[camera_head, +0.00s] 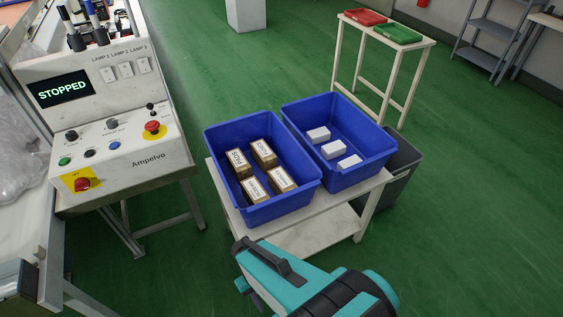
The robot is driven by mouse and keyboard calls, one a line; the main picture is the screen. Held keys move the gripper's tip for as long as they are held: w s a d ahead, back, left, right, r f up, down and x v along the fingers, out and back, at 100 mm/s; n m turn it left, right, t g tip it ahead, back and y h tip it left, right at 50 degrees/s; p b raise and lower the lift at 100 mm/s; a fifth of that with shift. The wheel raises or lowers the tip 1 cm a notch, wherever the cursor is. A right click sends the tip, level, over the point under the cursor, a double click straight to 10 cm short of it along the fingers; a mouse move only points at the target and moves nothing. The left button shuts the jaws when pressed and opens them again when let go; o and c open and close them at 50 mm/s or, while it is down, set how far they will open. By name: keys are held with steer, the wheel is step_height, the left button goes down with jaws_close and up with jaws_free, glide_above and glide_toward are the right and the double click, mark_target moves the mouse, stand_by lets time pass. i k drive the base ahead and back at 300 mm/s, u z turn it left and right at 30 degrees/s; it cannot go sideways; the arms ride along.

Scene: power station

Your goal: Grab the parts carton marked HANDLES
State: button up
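Several small brown cartons with white labels stand in the left blue bin (268,212). They are a back left carton (237,162), a back right carton (264,153), a front left carton (254,189) and a front right carton (281,179). The label print is too small to read with certainty, so I cannot tell which one is marked HANDLES. Teal and black parts of my arm show at the bottom, in front of the bin table. I cannot make out my gripper's fingers in this view.
A right blue bin (367,173) holds white boxes (333,150). Both bins stand on a white table (312,218), with a grey waste bin (403,172) behind it. A control console (120,150) reading STOPPED stands left. A rack (383,44) carries red and green trays. Green floor is open at right.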

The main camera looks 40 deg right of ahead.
mark_target(280, 182)
steer(key=z, duration=0.65)
steer(key=k, duration=0.95)
steer(key=u, duration=0.05)
steer(key=i, duration=0.85)
steer(key=z, duration=0.05)
